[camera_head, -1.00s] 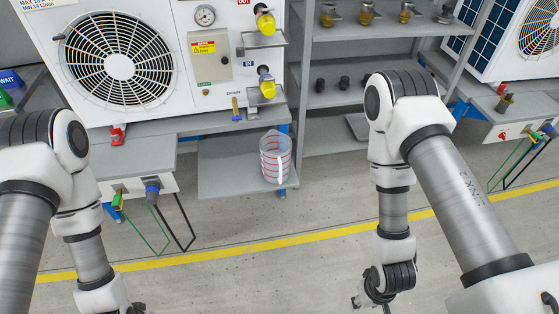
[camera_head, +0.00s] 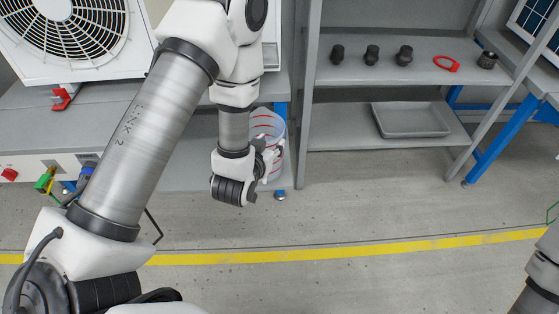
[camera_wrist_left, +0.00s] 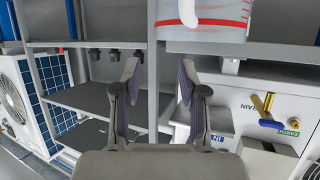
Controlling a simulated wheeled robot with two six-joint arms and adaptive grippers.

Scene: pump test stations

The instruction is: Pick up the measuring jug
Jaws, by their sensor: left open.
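The measuring jug (camera_head: 268,123) is clear with red markings. In the head view it stands on the grey lower shelf of the left bench, partly hidden behind my left arm and gripper. My left gripper (camera_head: 270,160) is at its near side, in front of its lower part. In the left wrist view my left gripper (camera_wrist_left: 158,78) is open, with nothing between its fingers. There the jug (camera_wrist_left: 215,18) shows at the top edge, beyond the fingertips and cut off, with its white handle (camera_wrist_left: 188,12) towards me. I cannot tell whether the gripper touches it. My right gripper is out of view.
A grey rack to the right holds several black fittings (camera_head: 371,54), a red ring-like part (camera_head: 446,63) and a grey tray (camera_head: 411,119). A rack post (camera_head: 306,110) stands close right of the jug. The floor around the yellow line (camera_head: 400,246) is clear.

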